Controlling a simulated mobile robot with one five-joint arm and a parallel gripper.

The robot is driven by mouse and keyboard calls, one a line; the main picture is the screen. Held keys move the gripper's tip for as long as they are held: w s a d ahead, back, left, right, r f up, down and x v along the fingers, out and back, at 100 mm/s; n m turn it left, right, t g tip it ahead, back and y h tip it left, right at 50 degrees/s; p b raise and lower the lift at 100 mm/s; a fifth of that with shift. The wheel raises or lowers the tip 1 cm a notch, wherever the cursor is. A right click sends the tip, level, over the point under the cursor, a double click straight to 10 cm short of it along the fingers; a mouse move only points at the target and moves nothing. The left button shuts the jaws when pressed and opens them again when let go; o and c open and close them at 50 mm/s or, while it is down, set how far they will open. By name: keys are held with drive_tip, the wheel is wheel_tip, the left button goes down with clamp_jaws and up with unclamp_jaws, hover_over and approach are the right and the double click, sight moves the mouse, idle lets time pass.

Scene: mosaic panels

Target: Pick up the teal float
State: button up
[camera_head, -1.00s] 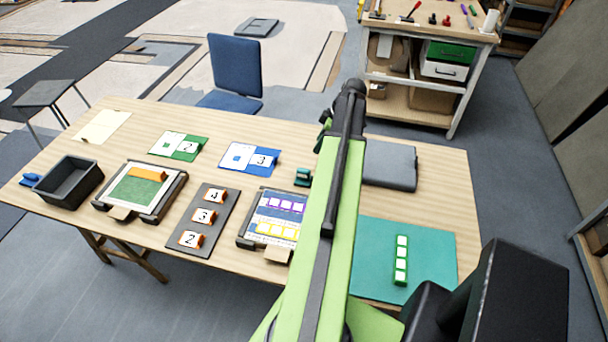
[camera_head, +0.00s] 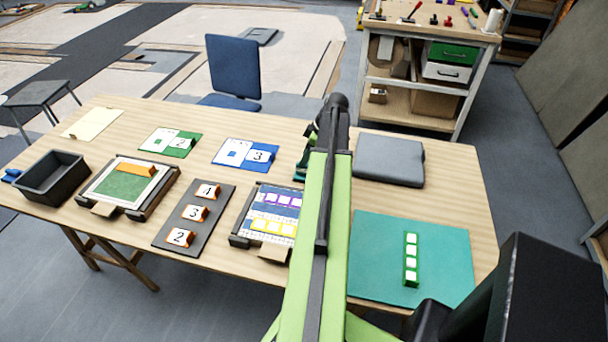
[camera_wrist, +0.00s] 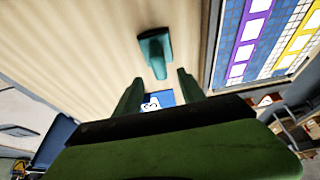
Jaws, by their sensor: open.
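The teal float (camera_wrist: 155,48) lies on the pale wood table in the wrist view, with a broad block at one end and a narrower part pointing toward my gripper. My gripper (camera_wrist: 160,76) is open and empty, its two dark green fingers on either side of the line to the float. The float's near end is close to the gap between the fingertips; I cannot tell the height between them. In the head view, my arm hides most of this spot, and only a small dark teal patch shows at its left edge.
A panel in a dark frame (camera_head: 238,240) with purple and yellow tiles lies close beside the float. A blue number card (camera_head: 229,152) is further back. A grey pad (camera_head: 390,172) and a teal mat (camera_head: 370,280) with a green tile strip (camera_head: 410,262) are to the right.

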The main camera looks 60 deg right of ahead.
sight(303, 171)
drive_tip(key=b+x, duration=0.4)
drive_tip(key=x, duration=0.1)
drive_tip(key=shift+s+d+f+b, duration=0.1)
drive_tip(key=shift+s+f+b, duration=0.1)
drive_tip(key=shift+f+b, duration=0.1)
drive_tip(key=shift+r, duration=0.25)
clamp_jaws()
